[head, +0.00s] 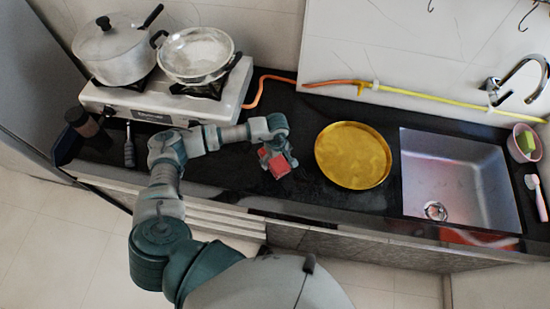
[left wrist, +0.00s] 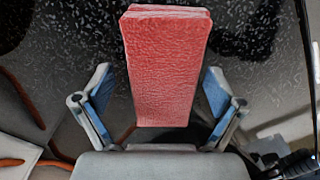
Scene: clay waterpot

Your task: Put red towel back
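The red towel (head: 280,165), a folded block, is on the black counter between the stove and the yellow plate. In the left wrist view the towel (left wrist: 167,65) stretches lengthwise away from the palm. My left gripper (head: 273,158) is over the towel and partly hides it in the head view. Its two fingers (left wrist: 158,98) stand apart on either side of the towel's near end, with a visible gap on each side. I cannot tell how far above the counter the fingers are. My right gripper is in neither view.
A yellow round plate (head: 353,156) lies just right of the gripper, then the sink (head: 468,175). A stove (head: 165,103) with a pot (head: 115,50) and a pan (head: 195,55) stands left. An orange-yellow hose (head: 410,93) runs behind. A red patch (head: 478,238) shows at the front edge.

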